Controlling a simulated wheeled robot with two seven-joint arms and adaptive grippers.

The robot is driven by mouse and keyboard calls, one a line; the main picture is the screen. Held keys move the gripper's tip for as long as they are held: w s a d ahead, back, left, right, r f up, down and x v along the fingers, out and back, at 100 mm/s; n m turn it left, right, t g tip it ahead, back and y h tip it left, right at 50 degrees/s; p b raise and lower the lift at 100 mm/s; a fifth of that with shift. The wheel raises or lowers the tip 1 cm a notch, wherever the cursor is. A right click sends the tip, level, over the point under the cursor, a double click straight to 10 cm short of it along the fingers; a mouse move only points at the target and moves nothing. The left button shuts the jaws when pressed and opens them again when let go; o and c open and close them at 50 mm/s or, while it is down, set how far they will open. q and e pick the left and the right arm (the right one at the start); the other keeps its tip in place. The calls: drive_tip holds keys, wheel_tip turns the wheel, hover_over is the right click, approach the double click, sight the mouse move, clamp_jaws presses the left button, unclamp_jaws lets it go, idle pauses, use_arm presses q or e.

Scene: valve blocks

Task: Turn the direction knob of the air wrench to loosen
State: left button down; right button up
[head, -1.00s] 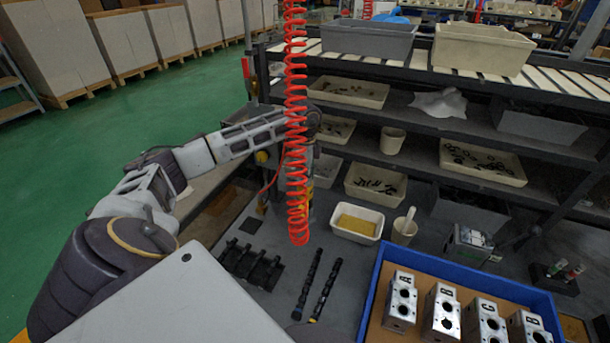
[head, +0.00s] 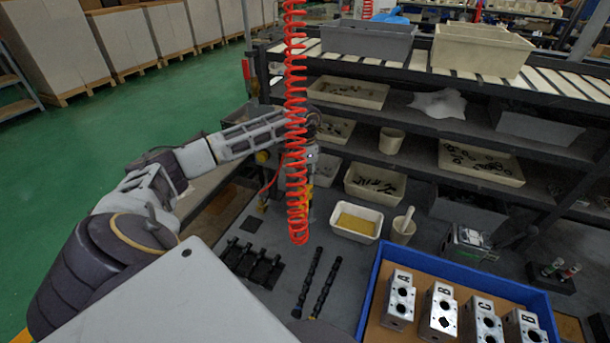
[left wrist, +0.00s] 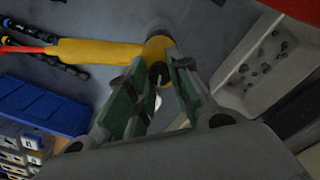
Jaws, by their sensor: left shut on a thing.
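The yellow air wrench (left wrist: 100,51) shows in the left wrist view, with its rounded head at the upper middle and a red hose at its far left end. My left gripper (left wrist: 158,72) has its green-padded fingers closed at the wrench head, around a small dark part that looks like the direction knob. The fingers hide much of the knob, so its setting cannot be read. In the head view, a bit of the yellow wrench (head: 306,200) shows behind the red coil hose (head: 296,130). My left gripper (head: 308,168) is mostly hidden there. My right gripper is not in view.
A blue tray (head: 368,300) with lettered metal valve blocks (head: 440,311) stands at the front right. Two dark camshaft-like rods (head: 318,285) and black parts (head: 250,262) lie on the grey table. White bins (head: 357,222) and a shelf rack stand behind.

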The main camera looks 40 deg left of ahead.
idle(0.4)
use_arm(q)
drive_tip(key=c, duration=1.3)
unclamp_jaws()
drive_tip(key=shift+o, duration=0.2)
drive_tip(key=shift+r, duration=0.2)
wheel_tip(320, 180, up, 12)
drive_tip(key=shift+f, duration=0.15)
